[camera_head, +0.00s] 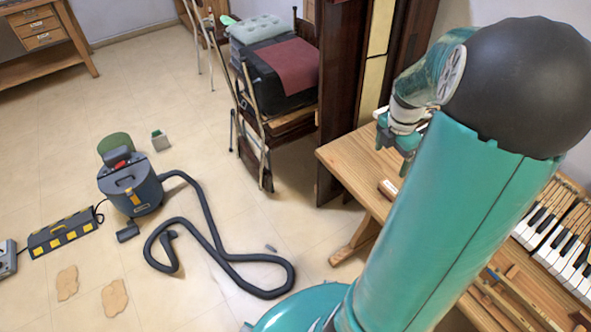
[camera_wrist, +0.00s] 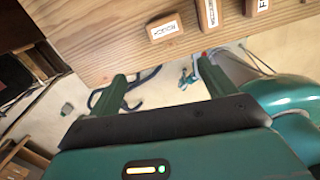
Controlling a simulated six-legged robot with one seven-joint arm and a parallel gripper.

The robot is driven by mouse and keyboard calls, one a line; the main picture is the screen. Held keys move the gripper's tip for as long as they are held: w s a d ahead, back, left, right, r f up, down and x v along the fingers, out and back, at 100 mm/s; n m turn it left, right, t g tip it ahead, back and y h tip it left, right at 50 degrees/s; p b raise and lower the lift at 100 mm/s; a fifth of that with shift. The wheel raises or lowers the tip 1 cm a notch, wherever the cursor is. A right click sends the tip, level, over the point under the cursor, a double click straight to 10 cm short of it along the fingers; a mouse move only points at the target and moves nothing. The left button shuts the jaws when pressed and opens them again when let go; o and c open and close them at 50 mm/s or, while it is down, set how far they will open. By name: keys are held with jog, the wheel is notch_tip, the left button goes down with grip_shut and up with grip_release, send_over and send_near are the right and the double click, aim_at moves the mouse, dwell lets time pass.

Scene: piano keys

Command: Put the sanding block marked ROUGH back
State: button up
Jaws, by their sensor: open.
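In the wrist view, a small wooden block (camera_wrist: 165,28) with a white label lies near the edge of a wooden bench top (camera_wrist: 120,32). Its small lettering appears to read ROUGH. A second labelled block (camera_wrist: 208,12) and a third (camera_wrist: 257,6) lie to its right; their labels are cut off or hard to read. My gripper (camera_wrist: 162,72) is open and empty, its two teal fingers apart, with the first block beyond the fingertips. In the head view, a block (camera_head: 388,189) shows at the bench edge; my arm hides the others and most of the gripper.
Piano keys (camera_head: 556,238) lie on the bench at right, with wooden parts below them. On the floor stand a vacuum cleaner (camera_head: 130,188) with a looping hose (camera_head: 212,240) and a black-and-yellow box (camera_head: 62,234). A loaded chair (camera_head: 268,90) stands behind.

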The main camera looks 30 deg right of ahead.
jog(key=w+a+r+m+t+h, duration=0.1)
jog(key=a+r+m, duration=0.35)
jog(key=a, duration=0.45)
jog(key=w+a+r+m+t+h, duration=0.1)
jog(key=w+a+r+m, duration=0.1)
jog(key=a+r+m, duration=0.5)
jog(key=s+a+r+m+t+y, duration=0.1)
jog(key=s+a+r+m, duration=0.1)
jog(key=a, duration=0.6)
jog(key=s+a+r+m+t+y, duration=0.1)
jog(key=s+a+m, duration=0.3)
jog(key=a, duration=0.5)
jog(key=shift+s+r+t+y, duration=0.3)
jog(key=shift+s+r+t, duration=0.2)
jog(key=shift+s+t, duration=0.25)
jog(key=shift+w, duration=0.15)
